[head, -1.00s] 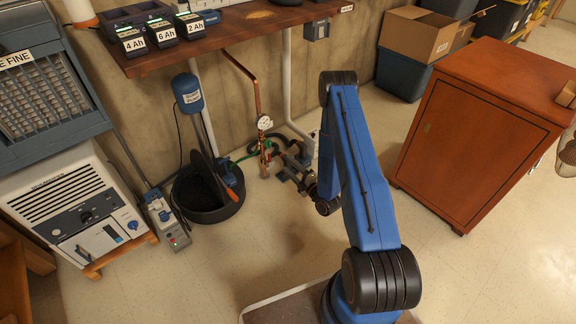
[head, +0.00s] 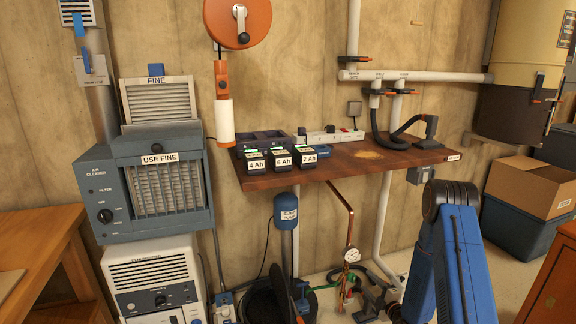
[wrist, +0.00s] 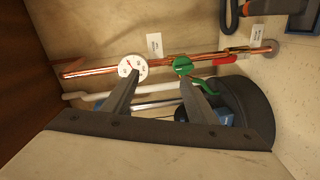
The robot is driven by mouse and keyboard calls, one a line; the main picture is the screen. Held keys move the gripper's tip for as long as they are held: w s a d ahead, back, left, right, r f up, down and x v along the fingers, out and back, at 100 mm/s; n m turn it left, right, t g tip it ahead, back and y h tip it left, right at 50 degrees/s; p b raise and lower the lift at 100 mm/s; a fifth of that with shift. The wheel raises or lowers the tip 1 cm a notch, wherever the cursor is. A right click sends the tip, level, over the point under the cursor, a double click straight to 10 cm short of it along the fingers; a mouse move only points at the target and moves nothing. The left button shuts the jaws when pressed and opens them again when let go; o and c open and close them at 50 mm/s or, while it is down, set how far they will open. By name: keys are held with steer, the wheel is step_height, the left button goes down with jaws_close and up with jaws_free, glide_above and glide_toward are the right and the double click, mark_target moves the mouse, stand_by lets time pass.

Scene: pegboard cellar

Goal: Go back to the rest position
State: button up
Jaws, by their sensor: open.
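My gripper (wrist: 160,77) is open in the wrist view, its two dark fingers apart with nothing held between them. Beyond the fingers are a copper pipe (wrist: 88,69), a round white gauge (wrist: 132,66) and a green valve handle (wrist: 182,66). I cannot tell how near the fingertips are to them. In the head view, my blue arm rises at the lower right, and the gripper cannot be made out clearly there. The same gauge (head: 351,257) shows low in the head view, left of the arm.
A wooden wall shelf (head: 400,158) carries several labelled batteries (head: 283,158) and a power strip (head: 335,137). The air cleaner (head: 107,199) stands at left. A cardboard box (head: 520,187) on a blue bin (head: 520,231) and a wooden cabinet (head: 556,285) are at right.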

steer(key=s+d+r+m+g+h, duration=0.1)
steer(key=s+r+m+g+h, duration=0.15)
steer(key=r, duration=0.85)
steer(key=s+r+m+g+h, duration=0.15)
steer(key=r+m, duration=0.25)
steer(key=r, duration=0.7)
steer(key=s+r+m+g+h, duration=0.2)
steer(key=s+r+m, duration=0.3)
steer(key=s+r, duration=0.7)
steer(key=s+a+r+m+g, duration=0.1)
steer(key=s+a+r+m, duration=0.1)
steer(key=s, duration=0.9)
steer(key=s+a+r+m+g, duration=0.1)
steer(key=s+a+m+g, duration=0.1)
steer(key=s, duration=0.9)
steer(key=s+a+r+m+g, duration=0.2)
steer(key=s+m, duration=0.1)
steer(key=s, duration=0.8)
steer(key=shift+s+a+r+y, duration=0.2)
steer(key=shift+s+r+y, duration=0.1)
steer(key=shift+s+y, duration=0.1)
